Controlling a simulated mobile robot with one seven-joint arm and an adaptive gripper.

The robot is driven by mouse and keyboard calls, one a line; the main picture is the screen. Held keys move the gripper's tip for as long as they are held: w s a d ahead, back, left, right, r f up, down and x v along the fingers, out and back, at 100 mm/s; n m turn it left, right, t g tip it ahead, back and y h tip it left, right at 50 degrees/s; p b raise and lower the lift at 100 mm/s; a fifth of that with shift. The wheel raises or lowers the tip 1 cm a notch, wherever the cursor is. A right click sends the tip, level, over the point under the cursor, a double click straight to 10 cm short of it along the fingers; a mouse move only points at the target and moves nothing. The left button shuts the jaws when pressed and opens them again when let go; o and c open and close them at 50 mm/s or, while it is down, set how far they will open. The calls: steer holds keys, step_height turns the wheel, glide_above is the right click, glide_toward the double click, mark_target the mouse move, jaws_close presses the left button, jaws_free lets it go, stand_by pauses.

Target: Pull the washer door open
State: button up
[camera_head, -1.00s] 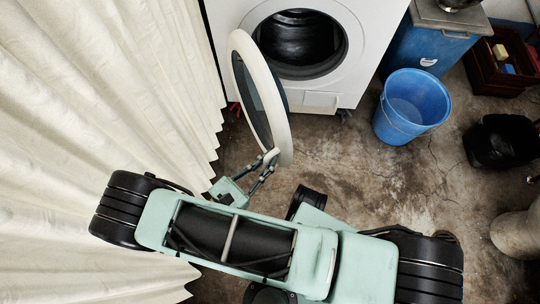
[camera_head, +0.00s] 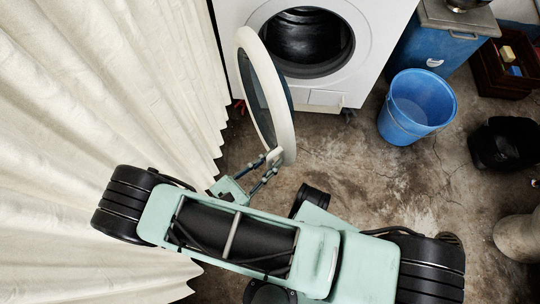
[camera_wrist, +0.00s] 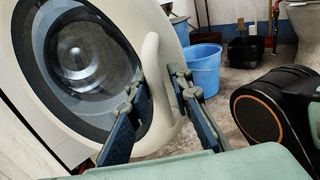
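The white washer (camera_head: 377,40) stands at the top of the head view, its dark round drum opening exposed. Its round door (camera_head: 285,120), with a white rim and dark glass, stands swung well open on the left side of the opening. In the wrist view the door (camera_wrist: 30,60) fills the left, with a pale upright handle (camera_wrist: 152,60) on its rim. My gripper (camera_head: 270,163) is at the lower rim of the door.
A cream curtain (camera_head: 110,90) hangs along the left, close to the door and my arm. A blue bucket (camera_head: 415,110) stands right of the washer, near a blue cabinet (camera_head: 430,45) and a black bin (camera_head: 503,145). Concrete floor (camera_head: 365,165) is clear before the washer.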

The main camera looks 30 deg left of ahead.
steer(key=shift+r, duration=0.1)
step_height(320, 180, up, 10)
steer(key=shift+f, duration=0.1)
stand_by(0.5)
steer(key=shift+c, duration=0.5)
